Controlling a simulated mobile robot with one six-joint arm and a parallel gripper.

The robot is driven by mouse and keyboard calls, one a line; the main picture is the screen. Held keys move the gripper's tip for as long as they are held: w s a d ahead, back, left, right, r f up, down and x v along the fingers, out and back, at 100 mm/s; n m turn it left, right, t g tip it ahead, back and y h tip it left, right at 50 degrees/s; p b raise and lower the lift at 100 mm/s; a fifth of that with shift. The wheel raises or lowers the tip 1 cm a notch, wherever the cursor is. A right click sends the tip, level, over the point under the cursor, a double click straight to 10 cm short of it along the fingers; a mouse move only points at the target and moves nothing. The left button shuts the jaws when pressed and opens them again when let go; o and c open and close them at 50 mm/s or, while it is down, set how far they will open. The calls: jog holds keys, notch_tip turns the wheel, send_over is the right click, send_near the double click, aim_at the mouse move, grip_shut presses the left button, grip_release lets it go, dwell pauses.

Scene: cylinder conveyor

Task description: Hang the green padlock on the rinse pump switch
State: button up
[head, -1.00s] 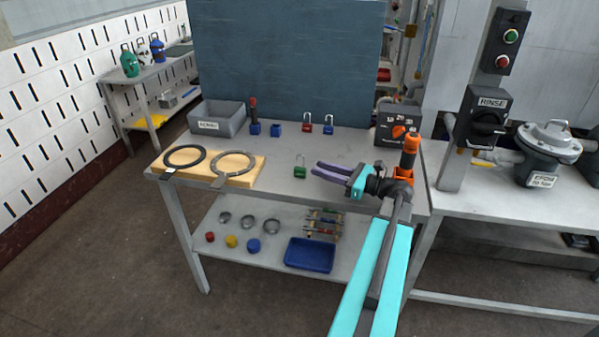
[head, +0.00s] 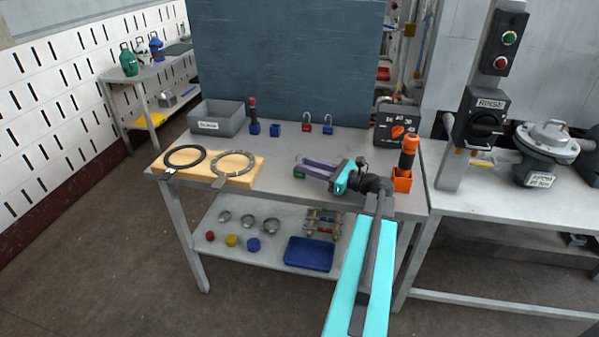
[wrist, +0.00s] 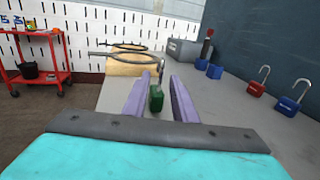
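The green padlock (head: 299,174) stands on the steel table, partly hidden by my fingers in the head view. In the wrist view its green body (wrist: 156,99) shows between the two purple fingers, with gaps visible on both sides. My gripper (head: 306,168) is open around the padlock, low over the table, reaching in from the right; it also shows in the wrist view (wrist: 159,80). The rinse pump switch (head: 486,124) is a black box with a dark rotary handle, labelled RINSE, on a grey post at the right.
Red (head: 307,123) and blue (head: 328,124) padlocks stand behind the gripper. An orange-handled tool in an orange holder (head: 402,183) stands near my wrist. A black dial box (head: 397,124) is at the back right. A wooden board (head: 246,178) with rings lies left.

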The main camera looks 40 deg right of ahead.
jog(key=shift+c, duration=0.3)
grip_shut()
jog(key=shift+r, duration=0.2)
jog(key=shift+r, duration=1.6)
jog(key=s+a+r+b, duration=0.1)
jog(key=s+b, duration=0.1)
jog(key=s, duration=1.4)
jog(key=shift+a+r, duration=0.25)
jog(key=shift+a, duration=0.1)
